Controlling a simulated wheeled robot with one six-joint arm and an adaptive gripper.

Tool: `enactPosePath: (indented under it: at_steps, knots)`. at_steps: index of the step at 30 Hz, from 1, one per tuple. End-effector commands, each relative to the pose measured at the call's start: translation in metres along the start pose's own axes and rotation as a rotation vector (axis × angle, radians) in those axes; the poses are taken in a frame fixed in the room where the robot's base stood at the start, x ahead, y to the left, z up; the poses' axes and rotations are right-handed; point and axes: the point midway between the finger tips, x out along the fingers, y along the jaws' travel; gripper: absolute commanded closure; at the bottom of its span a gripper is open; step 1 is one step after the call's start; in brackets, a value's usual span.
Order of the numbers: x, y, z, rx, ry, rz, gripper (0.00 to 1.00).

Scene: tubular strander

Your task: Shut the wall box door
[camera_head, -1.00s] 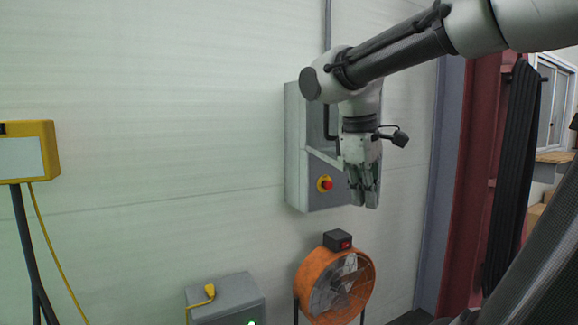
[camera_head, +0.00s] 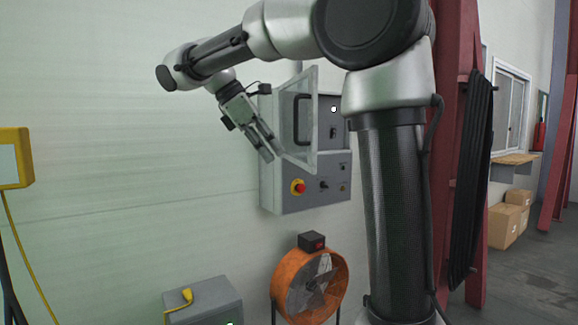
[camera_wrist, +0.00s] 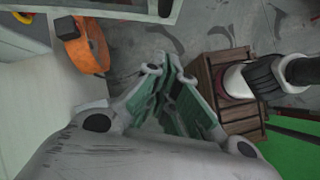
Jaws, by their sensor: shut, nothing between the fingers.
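The grey wall box (camera_head: 308,196) hangs on the pale wall in the head view. Its framed door (camera_head: 314,125) stands open, swung outward from the left side, with a dark handle showing at it. My gripper (camera_head: 268,153) is shut and empty, pointing down to the right, at the left of the open door. Its fingertips look close to the door's lower left part; I cannot tell whether they touch. In the wrist view my gripper (camera_wrist: 165,85) shows with its fingers together, and a grey edge crosses the top.
An orange fan (camera_head: 310,288) stands below the box, with a grey case (camera_head: 205,300) to its left. A red button (camera_head: 298,187) sits on the box's lower front. Black hanging strips (camera_head: 470,180) and a red column are at the right. A wooden crate (camera_wrist: 212,75) shows in the wrist view.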

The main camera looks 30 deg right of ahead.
Motion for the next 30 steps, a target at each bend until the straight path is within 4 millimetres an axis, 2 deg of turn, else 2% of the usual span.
enactPosePath:
  at_steps: [3, 5, 7, 10, 14, 25, 30]
  knots:
    - [-0.030, 0.013, -0.015, -0.108, -0.104, 0.000, 1.00]
    - [-0.040, 0.016, -0.019, -0.141, -0.138, -0.003, 1.00]
    - [-0.046, 0.018, -0.021, -0.163, -0.162, -0.005, 1.00]
    - [-0.044, 0.018, -0.020, -0.172, -0.172, -0.007, 1.00]
    - [-0.025, 0.018, -0.016, -0.170, -0.173, -0.010, 1.00]
    - [0.052, 0.018, -0.003, -0.170, -0.171, -0.011, 1.00]
    - [0.065, 0.021, 0.018, -0.168, -0.170, -0.009, 1.00]
